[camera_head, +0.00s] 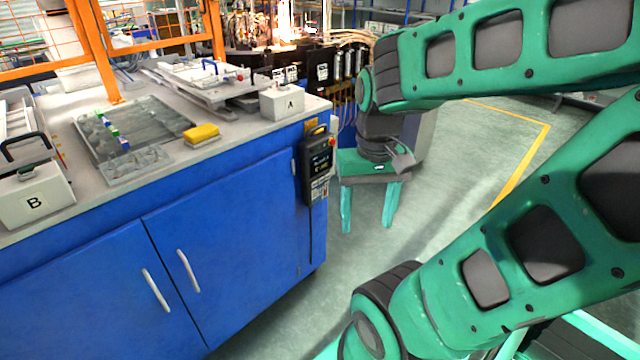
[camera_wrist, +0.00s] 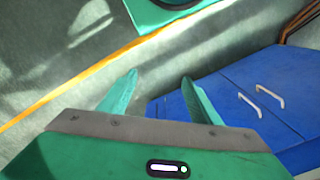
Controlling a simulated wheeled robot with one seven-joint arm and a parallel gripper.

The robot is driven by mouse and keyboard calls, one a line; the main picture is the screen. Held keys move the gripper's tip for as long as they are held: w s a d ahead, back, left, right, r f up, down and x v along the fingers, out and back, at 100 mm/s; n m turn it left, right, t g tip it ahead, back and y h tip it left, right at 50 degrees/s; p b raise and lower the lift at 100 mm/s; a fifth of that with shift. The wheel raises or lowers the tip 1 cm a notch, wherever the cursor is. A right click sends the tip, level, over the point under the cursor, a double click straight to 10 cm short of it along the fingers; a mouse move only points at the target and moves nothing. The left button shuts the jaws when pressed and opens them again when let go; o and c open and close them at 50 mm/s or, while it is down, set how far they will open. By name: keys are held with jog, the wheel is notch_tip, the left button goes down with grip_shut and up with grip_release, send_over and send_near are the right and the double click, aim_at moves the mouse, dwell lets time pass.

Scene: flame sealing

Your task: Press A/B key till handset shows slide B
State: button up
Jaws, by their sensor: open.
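The handset (camera_head: 317,165) is a dark upright unit with a small screen and buttons. It hangs at the right end of the blue cabinet, below the worktop edge. I cannot read which slide its screen shows. Block A (camera_head: 283,101) stands at the worktop's right corner, and block B (camera_head: 34,198) stands at its left front. My gripper (camera_head: 368,212) is open and empty, pointing down over the floor just right of the handset and apart from it. In the wrist view my gripper's two fingers (camera_wrist: 160,92) are spread, with floor and cabinet beyond. The handset is not clear in the wrist view.
The blue cabinet (camera_head: 228,262) has two doors with white handles. A yellow sponge (camera_head: 202,133) and a grey tray (camera_head: 160,122) lie on the worktop. Orange framing (camera_head: 95,50) rises at the back left. Open floor with a yellow line (camera_head: 522,165) lies right of the cabinet.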

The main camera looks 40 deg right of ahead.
grip_shut()
dwell(1.4)
